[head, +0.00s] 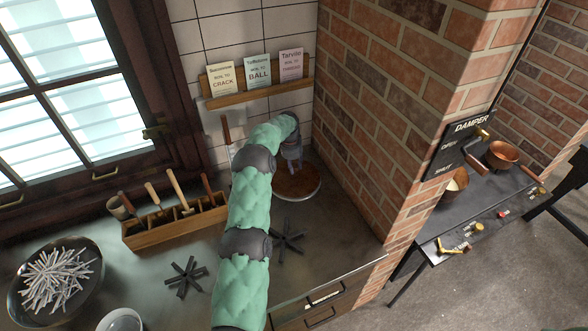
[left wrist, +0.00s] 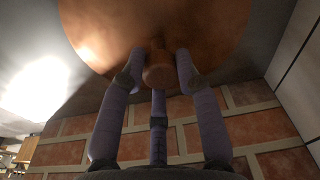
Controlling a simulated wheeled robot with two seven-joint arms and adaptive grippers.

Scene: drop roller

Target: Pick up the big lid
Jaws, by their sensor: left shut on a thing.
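The big lid (head: 308,184) is a round, brown-copper disc at the back right corner of the counter, by the brick wall. In the left wrist view the lid (left wrist: 215,30) fills the top, with a short copper knob (left wrist: 158,72) at its middle. My left gripper (head: 293,165) comes down over the lid from above. In the left wrist view its purple-grey fingers (left wrist: 158,80) stand around the knob and are shut on it. I cannot tell whether the lid rests on the counter or is just off it. My right gripper is not in view.
A wooden tool rack (head: 175,227) stands left of my arm. Black star-shaped trivets (head: 187,277) lie on the counter, one (head: 287,241) in front of the lid. A bowl of white sticks (head: 55,280) is at the left. The brick wall (head: 370,120) rises close right of the lid.

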